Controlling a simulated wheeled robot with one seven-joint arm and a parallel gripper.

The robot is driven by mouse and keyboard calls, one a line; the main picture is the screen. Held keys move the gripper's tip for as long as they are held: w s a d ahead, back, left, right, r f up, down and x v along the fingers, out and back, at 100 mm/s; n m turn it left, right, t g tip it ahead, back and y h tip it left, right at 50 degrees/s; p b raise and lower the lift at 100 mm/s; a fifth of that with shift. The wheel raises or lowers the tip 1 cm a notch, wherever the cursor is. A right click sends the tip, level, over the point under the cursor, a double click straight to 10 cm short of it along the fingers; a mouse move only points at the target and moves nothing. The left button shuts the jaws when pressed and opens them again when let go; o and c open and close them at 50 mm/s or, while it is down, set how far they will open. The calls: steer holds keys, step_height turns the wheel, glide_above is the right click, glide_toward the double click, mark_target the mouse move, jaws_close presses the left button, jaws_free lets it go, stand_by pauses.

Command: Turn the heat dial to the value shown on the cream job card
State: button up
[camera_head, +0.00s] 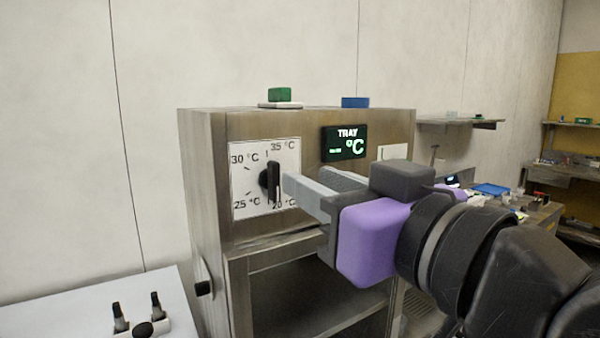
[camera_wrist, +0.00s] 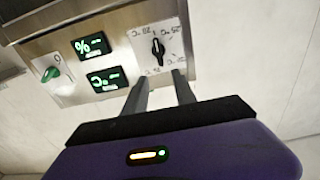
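The heat dial is a black knob (camera_head: 270,180) on a white plate (camera_head: 242,204) marked 20, 25, 30 and 35 °C. The knob stands roughly upright; which mark its pointer meets is unclear. My gripper (camera_head: 306,181) is just right of the knob in the head view. In the wrist view, which is roughly upside down, the knob (camera_wrist: 158,47) shows beyond the tips of my open, empty gripper (camera_wrist: 159,79), apart from both fingers. A dark display (camera_head: 345,143) reads TRAY with °C; its digits are hard to read. I cannot identify the cream job card.
The wrist view shows two displays (camera_wrist: 90,47) (camera_wrist: 103,80) and a green knob (camera_wrist: 52,72) on a pale plate. Green (camera_head: 279,94) and blue (camera_head: 355,102) blocks sit on top of the steel machine. A light table (camera_head: 60,320) stands lower left.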

mark_target(277, 174)
steer(key=shift+f+p+x, duration=0.15)
steer(key=shift+f+x, duration=0.05)
steer(key=shift+x, duration=1.1)
steer(key=shift+f+p+x, duration=0.15)
steer(key=shift+p+x, duration=0.05)
steer(key=shift+x, duration=1.1)
steer(key=shift+f+p+x, duration=0.15)
steer(key=shift+f+x, duration=0.05)
steer(key=shift+x, duration=1.1)
steer(key=shift+s+a, duration=0.1)
steer(key=shift+a, duration=0.05)
jaws_close()
